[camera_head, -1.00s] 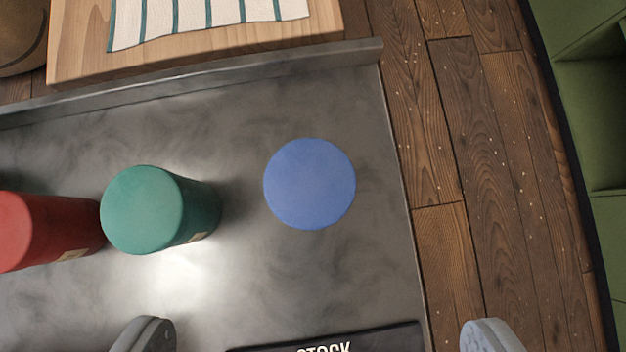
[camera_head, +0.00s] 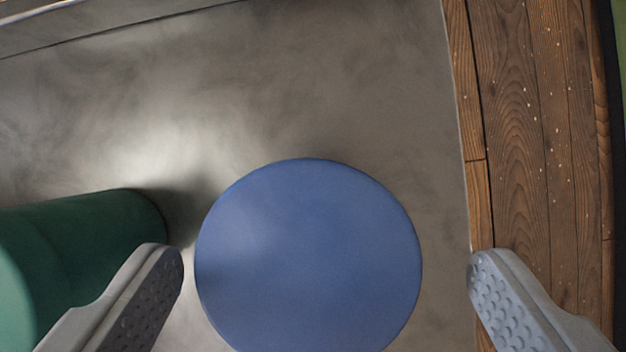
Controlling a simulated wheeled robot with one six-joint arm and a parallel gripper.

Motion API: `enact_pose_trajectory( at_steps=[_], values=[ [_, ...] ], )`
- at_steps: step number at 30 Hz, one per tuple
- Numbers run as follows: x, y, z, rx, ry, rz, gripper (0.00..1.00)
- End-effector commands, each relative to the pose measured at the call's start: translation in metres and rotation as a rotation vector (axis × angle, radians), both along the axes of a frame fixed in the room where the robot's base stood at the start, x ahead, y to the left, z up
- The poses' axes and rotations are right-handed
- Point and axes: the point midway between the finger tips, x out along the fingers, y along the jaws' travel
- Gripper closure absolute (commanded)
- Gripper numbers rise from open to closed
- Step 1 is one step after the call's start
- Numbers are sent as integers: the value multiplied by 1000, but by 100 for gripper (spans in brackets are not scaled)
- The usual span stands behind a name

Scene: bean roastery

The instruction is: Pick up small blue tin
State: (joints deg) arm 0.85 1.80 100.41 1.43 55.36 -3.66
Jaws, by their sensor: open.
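The small blue tin (camera_head: 308,262) stands on a grey metal surface, seen from above so that only its round blue top shows. Its lower edge is cut off by the bottom of the picture. My gripper (camera_head: 326,275) is open, with one grey finger to the left of the tin and the other to the right. There is a narrow gap between the left finger and the tin and a wider gap on the right. I cannot tell how far down the fingers reach beside the tin.
A green tin (camera_head: 90,245) stands close on the left, partly behind the left finger. The grey metal surface (camera_head: 300,80) is bare beyond the blue tin.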

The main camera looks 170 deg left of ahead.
Motion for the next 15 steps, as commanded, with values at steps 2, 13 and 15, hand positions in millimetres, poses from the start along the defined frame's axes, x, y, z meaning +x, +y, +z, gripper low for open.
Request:
enact_pose_trajectory(
  at_steps=[2,13,15],
  values=[
    [2,0,-5,0,0,0,13],
    [9,5,-31,0,2,0,13],
    [13,6,-41,0,2,0,13]
  ],
)
